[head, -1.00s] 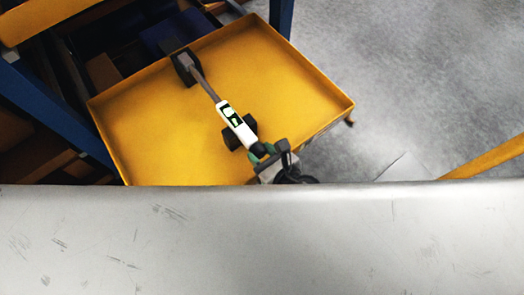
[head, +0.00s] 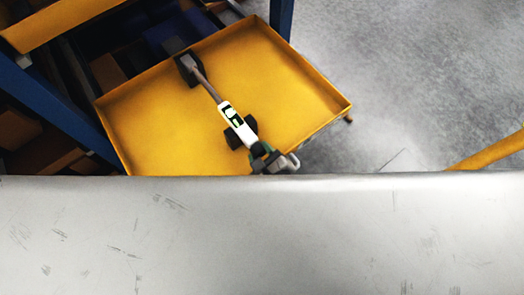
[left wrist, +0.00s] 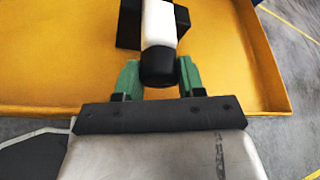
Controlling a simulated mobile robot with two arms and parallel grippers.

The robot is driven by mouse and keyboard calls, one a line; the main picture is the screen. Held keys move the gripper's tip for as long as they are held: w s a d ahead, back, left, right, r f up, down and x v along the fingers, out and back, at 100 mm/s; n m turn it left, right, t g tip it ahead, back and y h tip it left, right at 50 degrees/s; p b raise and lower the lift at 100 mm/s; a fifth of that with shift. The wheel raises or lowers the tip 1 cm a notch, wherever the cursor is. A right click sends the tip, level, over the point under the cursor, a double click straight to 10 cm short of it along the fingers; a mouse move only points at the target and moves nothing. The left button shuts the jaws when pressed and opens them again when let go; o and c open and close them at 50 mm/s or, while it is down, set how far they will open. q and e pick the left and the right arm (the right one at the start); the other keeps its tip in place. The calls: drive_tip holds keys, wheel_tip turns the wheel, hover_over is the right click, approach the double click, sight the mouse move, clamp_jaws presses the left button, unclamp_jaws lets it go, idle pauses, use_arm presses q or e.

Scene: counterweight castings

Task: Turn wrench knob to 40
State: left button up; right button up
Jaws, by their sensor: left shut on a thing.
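The torque wrench (head: 238,123) lies slantwise over the yellow tray, with a grey shaft, a white body and a small lit display (head: 232,115) whose figures are too small to read. My left gripper (head: 259,151) is at the near end of the wrench. In the left wrist view its green fingers (left wrist: 159,68) are closed on either side of the black knob (left wrist: 158,72), in line with the white body. My right gripper is not in view.
The yellow tray (head: 300,75) has a low raised rim and is mostly bare around the wrench. A blue rack post (head: 282,15) stands behind it, and dark shelving with boxes is at the left. The lower head view is blocked.

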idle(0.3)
use_arm(q)
drive_tip(key=o, duration=0.9)
drive_tip(key=shift+f, duration=0.1)
